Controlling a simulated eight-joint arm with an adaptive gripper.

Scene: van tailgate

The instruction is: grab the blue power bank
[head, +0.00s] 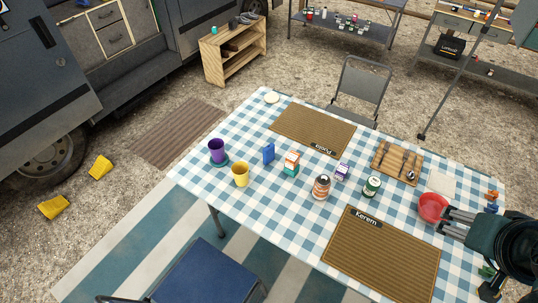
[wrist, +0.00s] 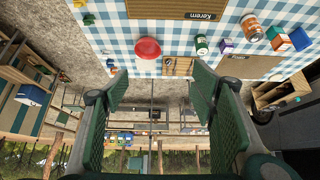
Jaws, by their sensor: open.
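The blue power bank (head: 268,153) stands upright on the checkered table, left of the middle, between the yellow cup and a stacked orange, white and teal item. A blue item at the right edge of the wrist view (wrist: 299,38) looks like the same power bank. My gripper (head: 446,221) is at the right side of the table beside the red bowl, far from the power bank. In the wrist view my gripper (wrist: 160,83) has its two green fingers wide apart with nothing between them.
Between them stand an orange-and-white can (head: 321,187), a purple-and-white box (head: 342,172) and a green can (head: 372,186). The purple cup (head: 217,151) and yellow cup (head: 240,174) are left of the power bank. The red bowl (head: 432,207) is by my gripper. A chair (head: 361,90) stands behind.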

